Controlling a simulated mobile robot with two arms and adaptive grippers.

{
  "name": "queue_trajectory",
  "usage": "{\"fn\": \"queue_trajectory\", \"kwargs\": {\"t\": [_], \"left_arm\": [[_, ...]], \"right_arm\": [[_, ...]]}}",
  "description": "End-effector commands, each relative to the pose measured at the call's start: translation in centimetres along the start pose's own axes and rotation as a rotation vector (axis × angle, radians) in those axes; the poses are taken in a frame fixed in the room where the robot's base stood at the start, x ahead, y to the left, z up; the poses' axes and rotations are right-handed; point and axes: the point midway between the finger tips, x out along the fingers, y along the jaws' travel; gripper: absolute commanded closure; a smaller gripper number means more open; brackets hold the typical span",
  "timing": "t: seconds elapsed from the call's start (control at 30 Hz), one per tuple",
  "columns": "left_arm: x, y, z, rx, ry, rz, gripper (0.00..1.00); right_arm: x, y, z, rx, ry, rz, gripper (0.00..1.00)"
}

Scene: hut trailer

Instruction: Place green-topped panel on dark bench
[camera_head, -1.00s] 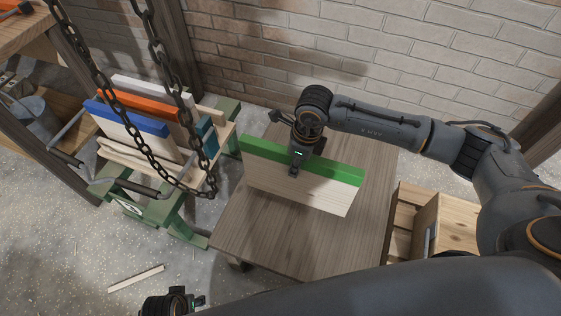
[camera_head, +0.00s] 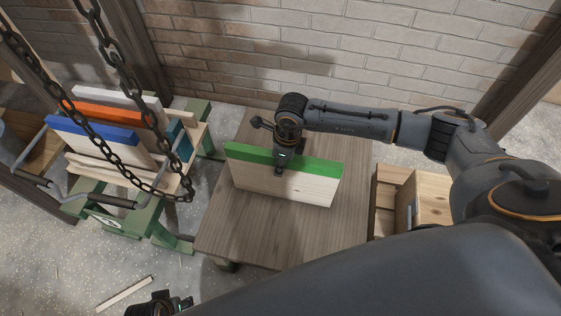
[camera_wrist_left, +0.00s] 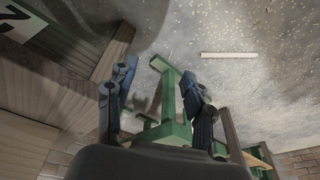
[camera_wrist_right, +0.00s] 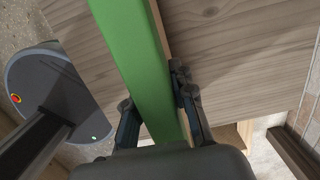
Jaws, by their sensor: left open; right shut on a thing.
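The green-topped panel (camera_head: 298,184) is a pale wood board with a green upper edge. It stands upright over the middle of the dark bench (camera_head: 240,232), a brown wood-grained top. Its lower edge looks at or very near the bench top; I cannot tell for certain whether they touch. My right gripper (camera_head: 280,165) is shut on the green edge from above. In the right wrist view the green edge (camera_wrist_right: 140,60) runs between its fingers (camera_wrist_right: 157,98). My left gripper (camera_head: 172,304) is at the bottom of the head view, away from the panel. In the left wrist view its fingers (camera_wrist_left: 155,80) are apart and empty.
A green-legged rack (camera_head: 165,215) at left holds an orange-topped panel (camera_head: 105,108), a blue-topped one (camera_head: 90,130) and others. Chains (camera_head: 115,75) hang before it. A wooden crate (camera_head: 425,200) stands right of the bench. A brick wall (camera_head: 350,45) is behind. A wood strip (camera_head: 125,293) lies on the floor.

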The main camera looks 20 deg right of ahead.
Motion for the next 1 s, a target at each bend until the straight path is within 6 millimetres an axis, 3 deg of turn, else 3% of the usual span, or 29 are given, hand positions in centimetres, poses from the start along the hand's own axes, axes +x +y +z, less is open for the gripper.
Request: {"fn": "queue_trajectory", "kwargs": {"t": [0.13,0.17,0.27,0.67,0.77,1.0], "left_arm": [[-0.2,0.0,-0.1,0.0,-0.001,0.0,0.48],[-0.3,0.0,-0.1,0.0,-0.001,0.0,0.48],[-0.4,0.0,-0.2,0.0,0.0,0.0,0.48],[-0.6,0.0,-0.4,0.0,0.008,0.0,0.48],[0.4,0.0,0.3,0.0,-0.002,0.0,0.48],[2.8,0.1,1.8,0.003,-0.021,0.002,0.48]], "right_arm": [[-0.1,-0.1,0.2,0.0,-0.005,-0.003,1.0],[0.2,0.0,0.0,0.0,0.0,0.0,0.74],[0.1,0.0,0.0,0.0,0.0,0.0,0.54],[-0.1,0.0,0.0,0.0,0.001,0.0,0.53],[-1.5,-0.1,0.0,0.0,-0.001,-0.002,0.53],[-6.8,-0.1,0.1,-0.001,-0.002,-0.003,0.53]]}}
